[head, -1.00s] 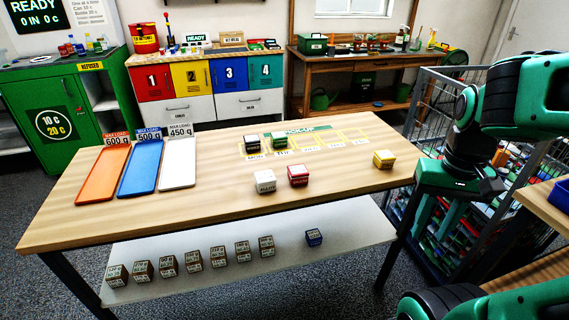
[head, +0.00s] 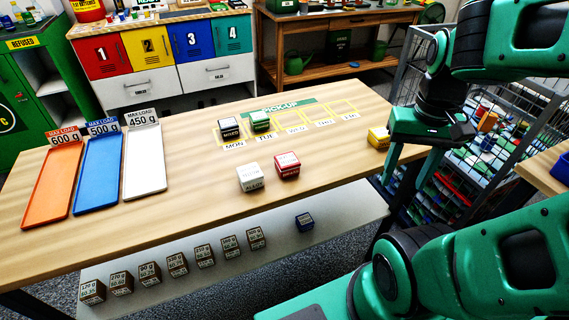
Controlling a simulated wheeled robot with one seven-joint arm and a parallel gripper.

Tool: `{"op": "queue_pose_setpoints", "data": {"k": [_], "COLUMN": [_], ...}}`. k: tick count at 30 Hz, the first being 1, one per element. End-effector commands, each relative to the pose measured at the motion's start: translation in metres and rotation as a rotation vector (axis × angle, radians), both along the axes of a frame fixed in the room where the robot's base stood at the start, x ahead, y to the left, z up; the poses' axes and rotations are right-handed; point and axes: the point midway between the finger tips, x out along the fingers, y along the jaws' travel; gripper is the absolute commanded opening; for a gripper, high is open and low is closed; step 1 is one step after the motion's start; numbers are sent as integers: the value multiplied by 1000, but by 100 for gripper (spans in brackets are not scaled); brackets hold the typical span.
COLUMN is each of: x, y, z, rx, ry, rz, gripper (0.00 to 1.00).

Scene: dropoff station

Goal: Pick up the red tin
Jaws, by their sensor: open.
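The red tin (head: 287,166) is a small red box with a pale label on top. It stands upright on the wooden table (head: 190,215), to the right of a white tin (head: 250,178), with a small gap between them. My gripper (head: 404,170) is at the right, over the table's right end, fingers pointing down and apart, with nothing seen between them. It is well to the right of the red tin and close to a yellow tin (head: 378,137), which it partly hides.
A black tin (head: 229,128) and a green tin (head: 260,121) stand on the MON and TUE squares. Orange (head: 50,188), blue (head: 97,178) and white (head: 144,165) trays lie at the left. A wire cage (head: 482,150) stands at the right.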

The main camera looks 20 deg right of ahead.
Motion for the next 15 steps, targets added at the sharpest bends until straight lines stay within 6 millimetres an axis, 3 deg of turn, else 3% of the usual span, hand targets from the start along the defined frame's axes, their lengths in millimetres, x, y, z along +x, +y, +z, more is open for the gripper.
{"op": "queue_pose_setpoints", "data": {"k": [2,5,8,15], "x": [0,23,60,154], "y": [1,6,19,72], "z": [5,7,10,11], "rx": [4,24,57,165], "ry": [-19,-31,-59,-194], "rz": [46,212,490,1305], "gripper": [67,67,67,67]}}
